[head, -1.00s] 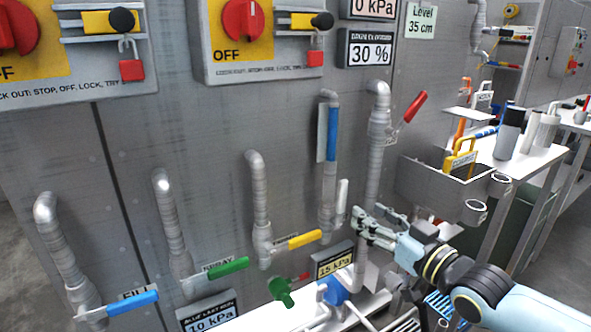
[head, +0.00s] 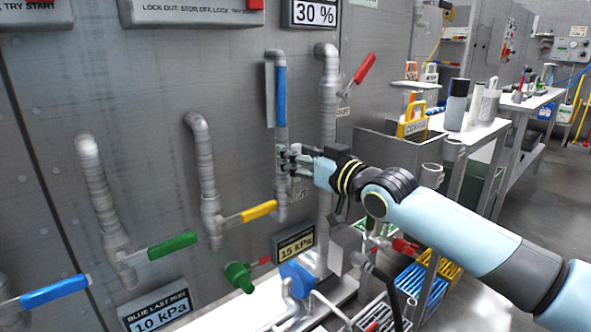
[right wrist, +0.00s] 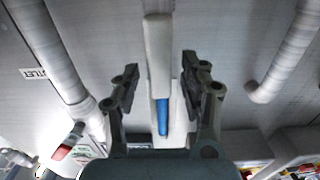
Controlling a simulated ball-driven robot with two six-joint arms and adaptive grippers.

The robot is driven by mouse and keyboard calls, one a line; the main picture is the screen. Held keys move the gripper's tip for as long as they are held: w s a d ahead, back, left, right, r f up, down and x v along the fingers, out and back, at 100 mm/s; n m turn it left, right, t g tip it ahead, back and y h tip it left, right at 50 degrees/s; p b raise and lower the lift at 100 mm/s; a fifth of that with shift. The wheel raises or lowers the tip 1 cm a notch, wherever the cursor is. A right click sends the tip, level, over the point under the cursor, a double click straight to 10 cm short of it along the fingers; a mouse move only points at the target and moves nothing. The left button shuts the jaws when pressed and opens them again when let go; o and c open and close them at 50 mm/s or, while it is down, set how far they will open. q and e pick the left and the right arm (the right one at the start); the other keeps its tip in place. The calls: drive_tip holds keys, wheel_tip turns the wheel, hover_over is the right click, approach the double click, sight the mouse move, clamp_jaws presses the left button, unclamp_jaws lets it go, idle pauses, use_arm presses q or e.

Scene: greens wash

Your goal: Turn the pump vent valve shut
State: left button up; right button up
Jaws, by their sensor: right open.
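A white lever handle (right wrist: 158,55) stands between the open fingers of my right gripper (right wrist: 160,85) in the right wrist view, with a gap on each side. In the head view my right gripper (head: 288,160) is at the pipe below the upright blue handle (head: 280,97) and mostly hides the white handle. The blue handle (right wrist: 162,117) shows beyond the white one in the wrist view. A small label (head: 298,193) beside this pipe is partly covered, so I cannot read the valve's name. My left gripper is not in view.
A red handle (head: 364,68) sits on the pipe to the right. Yellow (head: 259,210), green (head: 172,246) and blue (head: 55,292) handles line the wall to the left. A grey bin (head: 376,146) hangs beyond my right arm. Crates (head: 418,284) stand below.

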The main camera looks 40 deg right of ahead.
drive_tip(key=shift+w, duration=0.25)
drive_tip(key=shift+r, duration=0.1)
clamp_jaws()
idle(0.3)
